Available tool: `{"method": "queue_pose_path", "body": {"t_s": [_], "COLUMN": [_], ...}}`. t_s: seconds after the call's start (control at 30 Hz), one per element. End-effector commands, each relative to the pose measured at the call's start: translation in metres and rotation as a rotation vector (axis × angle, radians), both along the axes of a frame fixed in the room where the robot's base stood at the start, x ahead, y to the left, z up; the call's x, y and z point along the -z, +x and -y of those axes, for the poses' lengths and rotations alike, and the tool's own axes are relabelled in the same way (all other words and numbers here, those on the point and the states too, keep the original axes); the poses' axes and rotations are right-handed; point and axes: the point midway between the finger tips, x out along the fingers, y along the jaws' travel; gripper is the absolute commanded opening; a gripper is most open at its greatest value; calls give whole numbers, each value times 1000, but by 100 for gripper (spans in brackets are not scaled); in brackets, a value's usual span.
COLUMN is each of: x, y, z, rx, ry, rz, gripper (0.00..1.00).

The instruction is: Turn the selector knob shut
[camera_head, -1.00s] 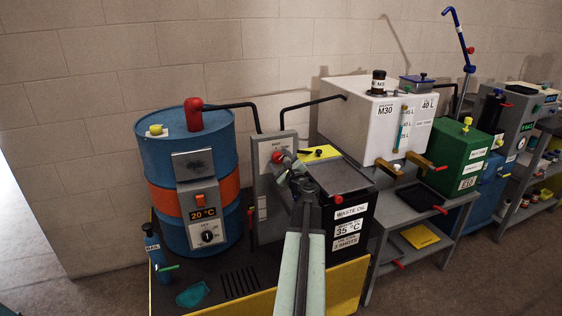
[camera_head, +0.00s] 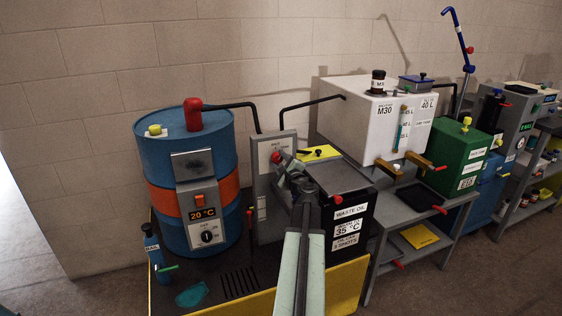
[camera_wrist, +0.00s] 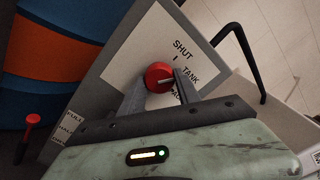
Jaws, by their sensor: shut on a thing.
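The red selector knob (camera_wrist: 158,76) is on a grey panel with a white label plate (camera_wrist: 150,45). In the wrist view the plate reads SHUT at the top and TANK to the right, with another word below, partly hidden by a finger. A pale line on the knob points right, at or just below TANK. My gripper (camera_wrist: 161,80) has one finger on each side of the knob and is shut on it. In the head view the knob (camera_head: 275,157) shows just beyond my gripper (camera_head: 282,163), on the grey panel (camera_head: 262,180).
A blue drum (camera_head: 170,165) with an orange band stands left of the panel. A black waste oil container (camera_head: 347,215) is close at the right, with a white tank (camera_head: 370,125) behind it. Black pipes (camera_head: 310,103) run above the panel.

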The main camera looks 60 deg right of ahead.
Motion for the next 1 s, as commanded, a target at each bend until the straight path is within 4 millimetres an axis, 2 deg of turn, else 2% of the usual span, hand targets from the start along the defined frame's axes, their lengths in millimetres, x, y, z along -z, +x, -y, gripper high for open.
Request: {"method": "queue_pose_path", "body": {"t_s": [0.5, 1.0], "x": [0, 0], "y": [-1, 0], "z": [-1, -2], "rx": [-3, -6], "ry": [-349, -490], "rz": [-258, -362], "gripper": [0, 0]}}
